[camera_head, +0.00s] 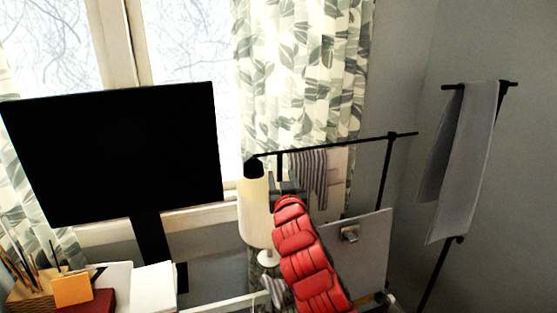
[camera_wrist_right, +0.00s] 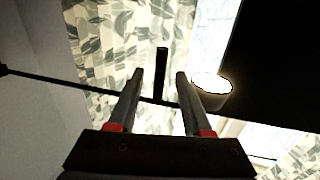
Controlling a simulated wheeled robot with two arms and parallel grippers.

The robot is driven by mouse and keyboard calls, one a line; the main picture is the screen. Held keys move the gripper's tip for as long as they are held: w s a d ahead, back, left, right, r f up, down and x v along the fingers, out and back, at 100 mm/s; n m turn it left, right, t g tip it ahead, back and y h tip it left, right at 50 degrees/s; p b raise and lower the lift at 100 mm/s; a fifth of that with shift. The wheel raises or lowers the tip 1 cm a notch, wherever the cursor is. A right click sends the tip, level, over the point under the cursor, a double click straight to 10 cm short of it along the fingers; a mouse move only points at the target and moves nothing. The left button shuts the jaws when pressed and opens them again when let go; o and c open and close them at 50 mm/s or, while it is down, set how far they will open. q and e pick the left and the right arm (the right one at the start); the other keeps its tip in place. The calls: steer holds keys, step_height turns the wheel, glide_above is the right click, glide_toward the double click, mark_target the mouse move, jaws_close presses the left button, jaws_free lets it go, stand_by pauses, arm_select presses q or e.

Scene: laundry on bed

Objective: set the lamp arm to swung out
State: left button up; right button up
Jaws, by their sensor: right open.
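A long thin black bar (camera_head: 335,143), which looks like the lamp arm, runs across in front of the curtain. A small black lamp head (camera_head: 254,168) is at its left end. A short dark handle hangs from the bar and shows in the right wrist view (camera_wrist_right: 161,72). A bright round opening (camera_wrist_right: 212,86) there seems to be the lamp head from below. My right gripper (camera_head: 287,187) is just below the bar, near its left end. Its fingers (camera_wrist_right: 158,78) are open, with the handle seen between them; contact cannot be told. My left gripper is out of view.
A cream lampshade (camera_head: 257,215) on a white base stands close left of my right gripper. A large black monitor (camera_head: 110,155) fills the left. A striped cloth (camera_head: 313,180) hangs behind the bar. A grey towel (camera_head: 468,165) hangs on a rail at right.

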mark_target(280, 171)
steer(key=w, duration=0.1)
steer(key=w+p, duration=0.1)
steer(key=w, duration=0.1)
steer(key=w+p, duration=0.1)
steer(key=w, duration=0.1)
steer(key=shift+w+a+r, duration=0.15)
steer(key=shift+a, duration=0.2)
steer(key=shift+w+a+p, duration=0.1)
steer(key=shift+w+p, duration=0.3)
steer(key=shift+w, duration=0.3)
steer(key=shift+c, duration=0.3)
jaws_close()
stand_by(0.4)
